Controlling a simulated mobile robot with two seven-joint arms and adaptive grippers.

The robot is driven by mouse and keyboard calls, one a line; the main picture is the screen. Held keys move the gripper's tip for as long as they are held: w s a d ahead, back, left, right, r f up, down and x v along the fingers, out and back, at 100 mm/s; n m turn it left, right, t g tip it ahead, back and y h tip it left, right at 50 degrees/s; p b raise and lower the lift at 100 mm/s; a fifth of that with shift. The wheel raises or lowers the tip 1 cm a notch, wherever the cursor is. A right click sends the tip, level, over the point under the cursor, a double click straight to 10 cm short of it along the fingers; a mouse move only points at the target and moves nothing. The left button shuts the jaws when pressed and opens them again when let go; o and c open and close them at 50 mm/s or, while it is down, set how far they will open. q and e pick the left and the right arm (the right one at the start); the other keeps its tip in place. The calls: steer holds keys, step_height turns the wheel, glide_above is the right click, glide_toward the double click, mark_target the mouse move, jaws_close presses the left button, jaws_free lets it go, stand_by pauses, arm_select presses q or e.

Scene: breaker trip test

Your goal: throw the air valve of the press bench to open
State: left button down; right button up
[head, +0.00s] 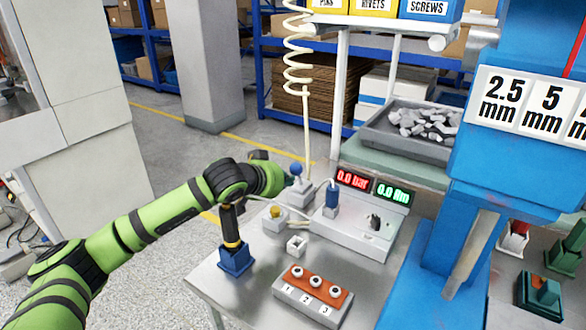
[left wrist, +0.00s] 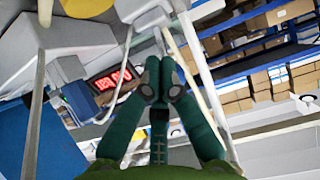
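The air valve (head: 298,194) appears to be the pale block with a blue ball knob (head: 296,169) on the metal bench; a cream coiled hose comes down to it. My left gripper (head: 287,181) is right beside the knob, its fingers mostly hidden by the arm in the head view. In the left wrist view the fingers (left wrist: 160,68) are together at their tips, just short of a pale block and thin rod (left wrist: 159,40). I see no knob between them, and contact is unclear. The pressure display (head: 353,180) reads 0.0 bar. My right gripper is not in view.
A yellow knob on a box (head: 277,213), a blue holder with a dark-handled tool (head: 236,259) and a numbered block with orange top (head: 313,287) stand on the bench (head: 225,287). The blue press (head: 497,205) rises at right. A tray of metal parts (head: 410,125) is behind.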

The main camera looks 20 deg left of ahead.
mark_target(292, 172)
arm_select(q)
steer(key=shift+w+r, duration=0.1)
steer(key=shift+w, duration=0.05)
steer(key=shift+w+d+r, duration=0.1)
steer(key=shift+w+d, duration=0.05)
steer(key=shift+w, duration=0.65)
steer(key=shift+w+d+r, duration=0.1)
steer(key=shift+w, duration=0.65)
steer(key=shift+s+f, duration=0.1)
steer(key=shift+s+a+r+p, duration=0.15)
steer(key=shift+s+r+p, duration=0.15)
steer(key=shift+s+r, duration=0.65)
steer(key=shift+s+a+r+p, duration=0.15)
steer(key=shift+s+r+p, duration=0.15)
steer(key=shift+s+r, duration=0.6)
steer(key=shift+s+r+p, duration=0.15)
steer(key=shift+s+r, duration=0.05)
steer(key=shift+r, duration=0.35)
steer(key=shift+s+r+p, duration=0.15)
steer(key=shift+r, duration=0.35)
steer(key=shift+f, duration=0.1)
